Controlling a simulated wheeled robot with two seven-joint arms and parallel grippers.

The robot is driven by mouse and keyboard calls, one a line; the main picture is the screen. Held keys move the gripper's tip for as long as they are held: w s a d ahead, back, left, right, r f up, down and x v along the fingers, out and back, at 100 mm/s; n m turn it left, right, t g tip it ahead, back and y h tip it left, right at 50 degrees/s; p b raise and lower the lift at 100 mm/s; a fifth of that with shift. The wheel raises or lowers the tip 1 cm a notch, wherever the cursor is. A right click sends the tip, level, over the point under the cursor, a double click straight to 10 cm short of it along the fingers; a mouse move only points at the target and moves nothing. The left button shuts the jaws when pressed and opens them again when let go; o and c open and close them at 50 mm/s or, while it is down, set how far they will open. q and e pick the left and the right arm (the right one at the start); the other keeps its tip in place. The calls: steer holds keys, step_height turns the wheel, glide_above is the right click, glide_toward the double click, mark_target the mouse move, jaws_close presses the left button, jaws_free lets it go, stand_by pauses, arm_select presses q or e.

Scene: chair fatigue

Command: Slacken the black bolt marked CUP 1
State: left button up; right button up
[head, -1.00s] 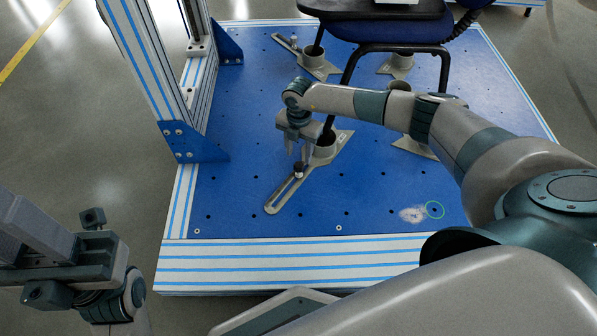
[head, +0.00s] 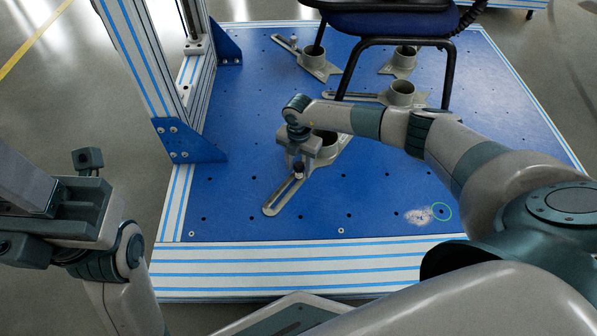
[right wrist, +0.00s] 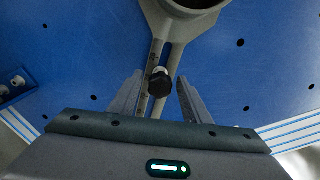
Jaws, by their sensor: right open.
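The black bolt (head: 298,168) stands in the slot of the nearest grey cup bracket (head: 275,202), on the blue plate. The right wrist view shows its dark knob (right wrist: 159,81) and the bracket's cup (right wrist: 184,14) beyond it. I cannot read a CUP 1 mark. My right gripper (head: 303,163) is low over the bracket in the head view. In the wrist view my right gripper (right wrist: 160,77) is open, one finger on each side of the bolt, with gaps to both. My left gripper (head: 62,210) is at the left, far from the bolt; its jaw state is unclear.
A chair frame (head: 350,70) with a blue seat stands over the plate. Several other cup brackets, such as the one at right (head: 401,93), hold or surround its legs. A striped upright (head: 140,70) rises at the left. The front of the blue plate (head: 300,222) is clear.

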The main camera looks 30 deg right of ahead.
stand_by(0.4)
steer(key=shift+r+m+p, duration=0.15)
steer(key=shift+m+p, duration=0.95)
steer(key=shift+p, duration=0.25)
steer(key=shift+m+p, duration=0.65)
steer(key=shift+m, duration=0.05)
steer(key=shift+m+p, duration=0.9)
steer(key=shift+p, duration=0.05)
steer(key=shift+m+p, duration=0.9)
steer(key=shift+m, duration=0.4)
